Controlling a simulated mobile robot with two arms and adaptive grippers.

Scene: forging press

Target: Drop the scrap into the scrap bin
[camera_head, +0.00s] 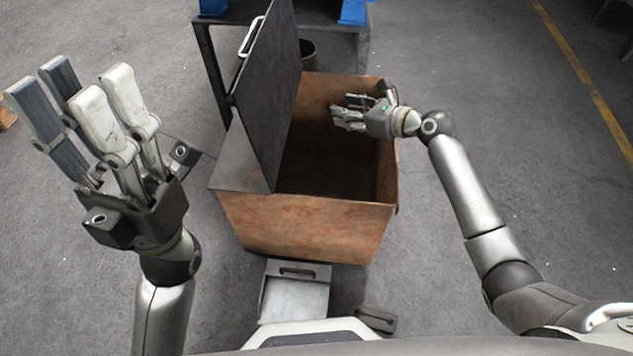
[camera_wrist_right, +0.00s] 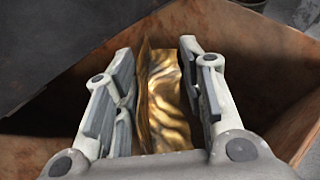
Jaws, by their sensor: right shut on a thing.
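The scrap is a crumpled, shiny gold-brown metal sheet (camera_wrist_right: 165,98). It sits between the fingers of my right gripper (camera_wrist_right: 167,85) in the right wrist view. In the head view my right gripper (camera_head: 352,110) is over the bin's opening, near its right wall, and the scrap cannot be made out there. The scrap bin (camera_head: 300,226) is a rusty copper-coloured box, open at the top on the right side; its wall also shows in the right wrist view (camera_wrist_right: 262,48). My left gripper (camera_head: 72,84) is open and empty, left of the bin with its fingers up.
A dark lid panel (camera_head: 269,95) with a handle stands raised over the bin's left part. A dark metal frame with blue parts (camera_head: 354,12) is behind the bin. A small metal tray (camera_head: 294,296) lies in front. Grey floor is clear to the right.

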